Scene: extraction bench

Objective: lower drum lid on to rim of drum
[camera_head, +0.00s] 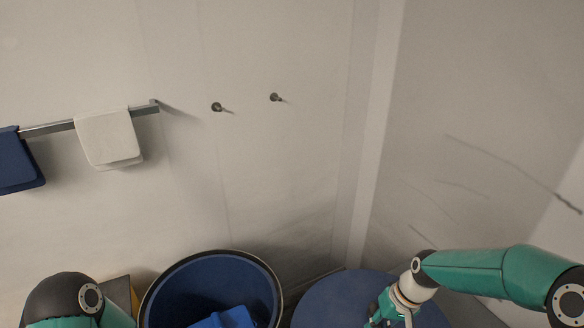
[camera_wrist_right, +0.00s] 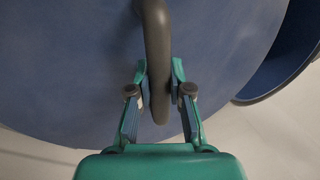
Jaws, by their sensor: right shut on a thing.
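The drum (camera_head: 160,295) stands open at the bottom middle of the head view, with a dark rim and blue inside. Part of it shows at the right edge of the wrist view (camera_wrist_right: 285,75). The drum lid (camera_head: 335,298) is a flat blue disc to the right of the drum, not over its opening in the head view. My right gripper (camera_wrist_right: 160,95) is shut on the lid's dark grey bar handle (camera_wrist_right: 156,40). In the head view the right gripper (camera_head: 385,308) is partly cut off at the bottom. My left gripper is out of view; only its arm shows.
Blue material (camera_head: 228,318) lies inside the drum. A wall rail (camera_head: 60,126) carries a white cloth (camera_head: 108,138) and a blue cloth (camera_head: 18,162). Two wall pegs (camera_head: 216,107) stick out above the drum. A wall corner stands behind the lid.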

